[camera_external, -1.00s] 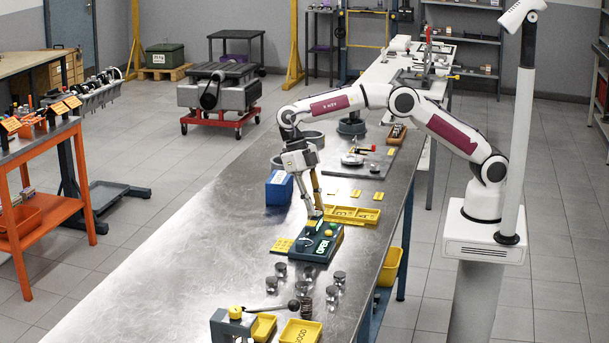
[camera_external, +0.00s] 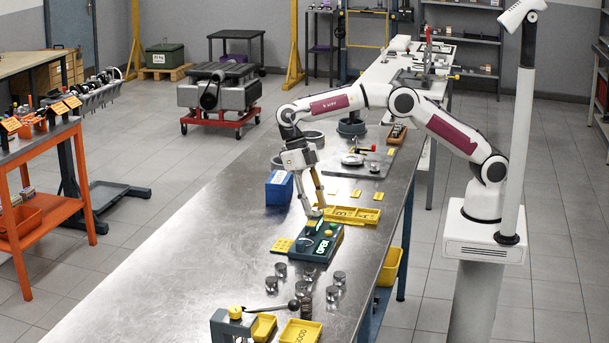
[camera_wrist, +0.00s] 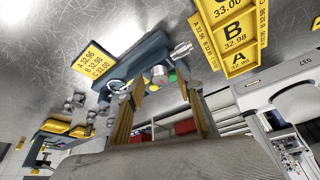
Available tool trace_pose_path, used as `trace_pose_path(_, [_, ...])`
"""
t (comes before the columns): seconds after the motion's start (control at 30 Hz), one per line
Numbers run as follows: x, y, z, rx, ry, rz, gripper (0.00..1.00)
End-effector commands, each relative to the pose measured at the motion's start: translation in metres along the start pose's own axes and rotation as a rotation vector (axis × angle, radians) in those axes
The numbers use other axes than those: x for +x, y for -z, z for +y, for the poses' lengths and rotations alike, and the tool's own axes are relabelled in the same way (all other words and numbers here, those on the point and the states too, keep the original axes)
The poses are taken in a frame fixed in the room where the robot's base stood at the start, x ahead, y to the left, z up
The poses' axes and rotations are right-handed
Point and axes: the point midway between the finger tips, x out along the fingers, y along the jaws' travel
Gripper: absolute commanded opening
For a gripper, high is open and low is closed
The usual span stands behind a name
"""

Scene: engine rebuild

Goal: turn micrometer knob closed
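In the wrist view the block (camera_wrist: 150,55) carries a ring-like part (camera_wrist: 118,87), a silver round knob (camera_wrist: 160,74) and a ridged silver cylinder (camera_wrist: 181,50). Which of these is the micrometer knob is hard to tell. My gripper (camera_external: 316,211) points down over the far end of the block. Its fingers (camera_wrist: 160,93) stand apart, with the silver round knob showing between and beyond their tips. Contact cannot be made out.
A yellow lettered tray (camera_external: 352,215) lies just behind the station, and a blue box (camera_external: 279,188) stands to its left. A yellow size card (camera_external: 282,245) lies beside the block. Several metal pistons (camera_external: 308,272) stand in front. The bench's left part is clear.

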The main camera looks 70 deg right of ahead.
Motion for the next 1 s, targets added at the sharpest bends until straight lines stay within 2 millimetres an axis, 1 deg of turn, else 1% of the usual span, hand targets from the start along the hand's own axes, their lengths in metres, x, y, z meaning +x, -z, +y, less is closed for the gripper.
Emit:
trace_pose_path(0.17, [-0.01,-0.001,0.0,0.0,-0.001,-0.001,0.37])
trace_pose_path(0.6, [-0.043,-0.001,0.001,-0.001,-0.002,-0.001,0.37])
trace_pose_path(1.0, [-0.063,-0.001,0.001,0.0,-0.001,0.0,0.37])
